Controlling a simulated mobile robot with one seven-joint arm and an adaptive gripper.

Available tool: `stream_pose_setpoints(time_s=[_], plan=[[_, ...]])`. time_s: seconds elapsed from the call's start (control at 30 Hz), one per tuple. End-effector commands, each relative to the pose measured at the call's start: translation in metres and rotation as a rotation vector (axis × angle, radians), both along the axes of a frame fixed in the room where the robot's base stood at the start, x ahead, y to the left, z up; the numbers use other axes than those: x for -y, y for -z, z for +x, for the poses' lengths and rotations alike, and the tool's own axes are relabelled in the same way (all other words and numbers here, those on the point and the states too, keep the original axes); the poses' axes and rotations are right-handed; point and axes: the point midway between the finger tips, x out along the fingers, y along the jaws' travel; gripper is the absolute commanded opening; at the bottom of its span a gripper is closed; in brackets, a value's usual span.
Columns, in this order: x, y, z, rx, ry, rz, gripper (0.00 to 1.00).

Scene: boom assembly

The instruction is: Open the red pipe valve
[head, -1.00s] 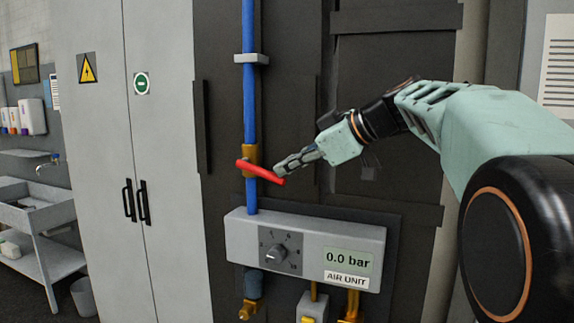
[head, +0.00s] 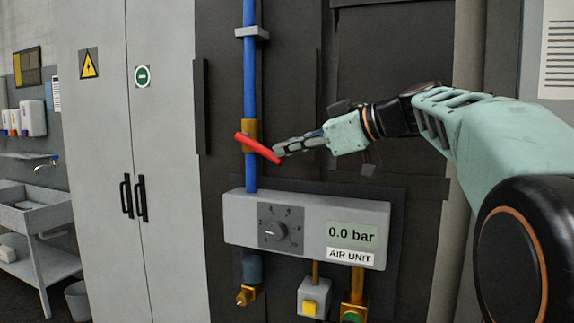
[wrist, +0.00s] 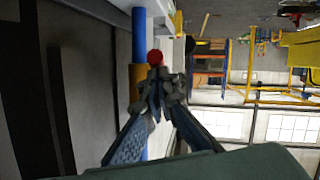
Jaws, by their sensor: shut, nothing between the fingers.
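The red valve handle (head: 257,148) sits on a brass valve body (head: 250,130) on the vertical blue pipe (head: 249,75). The handle lies across the pipe, sloping down to the right. My gripper (head: 280,150) is shut with nothing between its fingers. Its fingertips are at the right end of the handle, close to or touching it; I cannot tell which. In the wrist view the shut fingertips (wrist: 157,85) are just below the red handle end (wrist: 155,58), beside the brass body (wrist: 136,80) and the blue pipe (wrist: 138,35).
Below the valve is the grey air unit (head: 240,220) with a dial (head: 280,229) and a display reading 0.0 bar (head: 351,234). A pipe bracket (head: 251,33) is above. Grey cabinet doors (head: 165,200) stand at left. Dark panels are behind my arm.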

Motion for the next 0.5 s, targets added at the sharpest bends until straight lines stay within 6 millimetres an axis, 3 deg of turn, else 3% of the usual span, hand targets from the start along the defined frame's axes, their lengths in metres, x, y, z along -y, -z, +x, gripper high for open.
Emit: stream_pose_setpoints(time_s=[0.03, 0.5], plan=[[0.000, 0.014, 0.001, 0.008, 0.001, 0.021, 0.00], [-0.007, 0.038, 0.003, 0.079, 0.000, 0.219, 0.00]])
